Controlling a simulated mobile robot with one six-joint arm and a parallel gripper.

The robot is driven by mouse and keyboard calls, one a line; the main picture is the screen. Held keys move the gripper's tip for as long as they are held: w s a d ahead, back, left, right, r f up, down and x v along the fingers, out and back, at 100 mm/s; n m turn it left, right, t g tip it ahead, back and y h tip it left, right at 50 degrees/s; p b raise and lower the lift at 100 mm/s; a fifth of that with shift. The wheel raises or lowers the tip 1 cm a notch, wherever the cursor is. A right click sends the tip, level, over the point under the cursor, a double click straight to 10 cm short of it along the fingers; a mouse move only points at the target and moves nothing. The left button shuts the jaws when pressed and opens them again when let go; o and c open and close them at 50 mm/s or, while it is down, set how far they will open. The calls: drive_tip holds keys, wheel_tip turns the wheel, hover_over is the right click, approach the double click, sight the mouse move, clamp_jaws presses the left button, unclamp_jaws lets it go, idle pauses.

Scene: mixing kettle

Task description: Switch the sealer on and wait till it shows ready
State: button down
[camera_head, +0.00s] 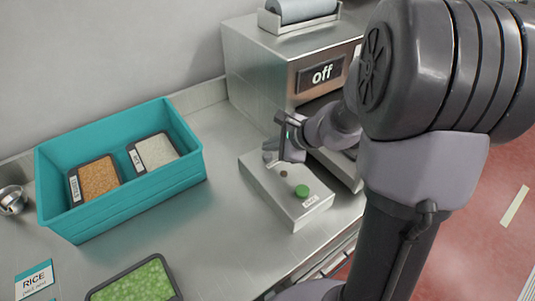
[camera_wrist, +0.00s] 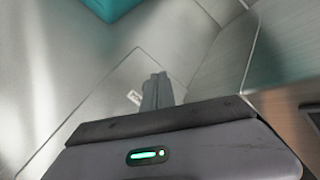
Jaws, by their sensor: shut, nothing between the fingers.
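The sealer (camera_head: 265,75) is a steel machine at the back of the counter, with a roll on top and a dark display (camera_head: 322,74) reading "off". In front of it is a low steel control box (camera_head: 262,187) with a green round button (camera_head: 302,191), a small brown round spot (camera_head: 284,173) and a white label (camera_head: 311,201). My gripper (camera_head: 271,152) is shut and empty over the back end of this box. Its closed fingers show in the wrist view (camera_wrist: 157,92). I cannot tell whether they touch the box. My arm hides the sealer's right side.
A teal crate (camera_head: 130,200) on the left holds a tray of orange grains (camera_head: 97,178) and a tray of white grains (camera_head: 156,151). A green-filled tray (camera_head: 137,283), a "RICE" card (camera_head: 36,281) and a metal bowl (camera_head: 12,199) lie nearby. The counter between crate and box is clear.

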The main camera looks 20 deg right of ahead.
sight(270, 156)
idle(0.5)
drive_tip(key=shift+f+b, duration=0.45)
drive_tip(key=shift+b, duration=0.15)
drive_tip(key=shift+f+b, duration=0.45)
drive_tip(key=shift+b, duration=0.05)
idle(0.4)
drive_tip(key=shift+r, duration=0.1)
drive_tip(key=shift+r+p, duration=0.7)
drive_tip(key=shift+r, duration=0.15)
wheel_tip(270, 156, up, 5)
drive_tip(key=p, duration=0.4)
